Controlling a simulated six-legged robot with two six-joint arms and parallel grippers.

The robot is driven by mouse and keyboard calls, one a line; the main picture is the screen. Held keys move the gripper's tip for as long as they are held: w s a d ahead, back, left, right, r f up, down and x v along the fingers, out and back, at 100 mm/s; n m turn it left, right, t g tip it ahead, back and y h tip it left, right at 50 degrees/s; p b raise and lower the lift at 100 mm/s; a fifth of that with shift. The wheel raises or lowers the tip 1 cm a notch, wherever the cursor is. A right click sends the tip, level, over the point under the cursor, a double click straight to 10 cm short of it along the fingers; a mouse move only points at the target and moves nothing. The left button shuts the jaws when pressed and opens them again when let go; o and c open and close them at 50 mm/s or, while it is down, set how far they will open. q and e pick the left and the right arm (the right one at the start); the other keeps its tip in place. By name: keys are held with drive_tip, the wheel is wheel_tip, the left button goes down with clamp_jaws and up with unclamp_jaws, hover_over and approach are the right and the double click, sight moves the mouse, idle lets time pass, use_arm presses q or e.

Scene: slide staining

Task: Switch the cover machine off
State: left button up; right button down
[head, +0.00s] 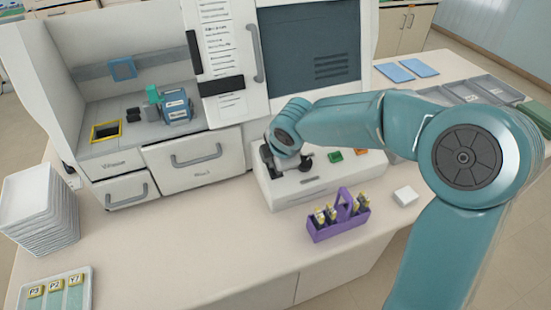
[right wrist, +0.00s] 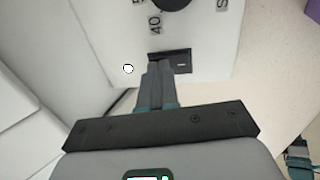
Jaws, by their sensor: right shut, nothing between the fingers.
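A low white machine (head: 318,187) with a dark knob (head: 306,162), a green part (head: 335,156) and an orange part stands at the middle of the bench; I take it for the cover machine. My right gripper (head: 268,158) is over its left end, partly hidden by my wrist. In the right wrist view the shut, empty fingers (right wrist: 158,68) are at a black rocker switch (right wrist: 184,61) and cover its left part. Whether they touch it, and which way it is tipped, I cannot tell. A small white round light (right wrist: 128,69) is left of the switch. My left gripper is not in view.
A purple rack (head: 338,226) with several small bottles stands in front of the machine, and a white block (head: 405,196) to its right. A tall white cabinet (head: 232,105) rises behind. Stacked trays (head: 40,215) stand at the left.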

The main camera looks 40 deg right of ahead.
drive_tip(key=shift+w+f, duration=0.1)
idle(0.3)
drive_tip(key=shift+s+b, duration=0.35)
drive_tip(key=shift+s, duration=0.05)
drive_tip(key=shift+s+a, duration=0.2)
drive_tip(key=shift+s, duration=0.35)
drive_tip(key=shift+w, duration=0.1)
